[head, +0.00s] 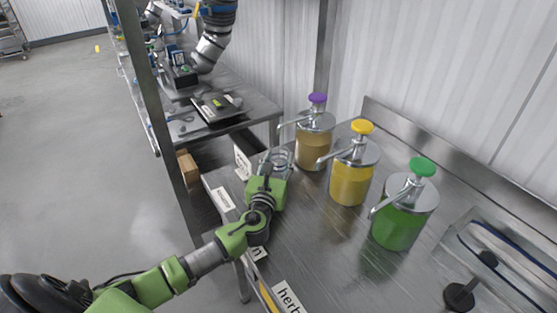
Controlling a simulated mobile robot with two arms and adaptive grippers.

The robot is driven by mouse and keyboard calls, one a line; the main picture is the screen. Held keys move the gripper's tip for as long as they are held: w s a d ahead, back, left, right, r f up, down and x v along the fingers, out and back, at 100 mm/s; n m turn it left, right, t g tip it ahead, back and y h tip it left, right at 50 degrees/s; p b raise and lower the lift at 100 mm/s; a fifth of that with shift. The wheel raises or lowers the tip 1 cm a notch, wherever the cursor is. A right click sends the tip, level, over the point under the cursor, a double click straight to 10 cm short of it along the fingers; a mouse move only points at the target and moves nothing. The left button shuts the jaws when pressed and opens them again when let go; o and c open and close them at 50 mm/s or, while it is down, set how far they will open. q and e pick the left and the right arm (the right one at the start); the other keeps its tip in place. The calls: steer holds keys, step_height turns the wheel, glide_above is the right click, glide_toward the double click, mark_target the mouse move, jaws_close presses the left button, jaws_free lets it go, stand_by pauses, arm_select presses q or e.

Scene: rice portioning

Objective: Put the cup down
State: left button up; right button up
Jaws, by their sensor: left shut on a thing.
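My left gripper (274,163) reaches in over the metal counter, near its far left corner. It is shut on the cup, a small greyish, clear-looking shape (284,154) at its fingertips. The fingers and the green wrist hide most of the cup. I cannot tell whether its bottom touches the counter (305,250). The cup is left of and just in front of the purple-topped pump dispenser (313,150), close to its spout. My right gripper is not in view.
A yellow-topped dispenser (350,184) and a green-topped dispenser (398,228) stand in a row to the right. Label cards, one reading "herb" (289,297), line the counter's front edge. Another workbench (250,108) with a robot arm stands behind left.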

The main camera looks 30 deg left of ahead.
arm_select(q)
steer(key=shift+f+b, duration=0.45)
steer(key=shift+f, duration=0.2)
steer(key=o, duration=1)
steer(key=shift+r, duration=0.1)
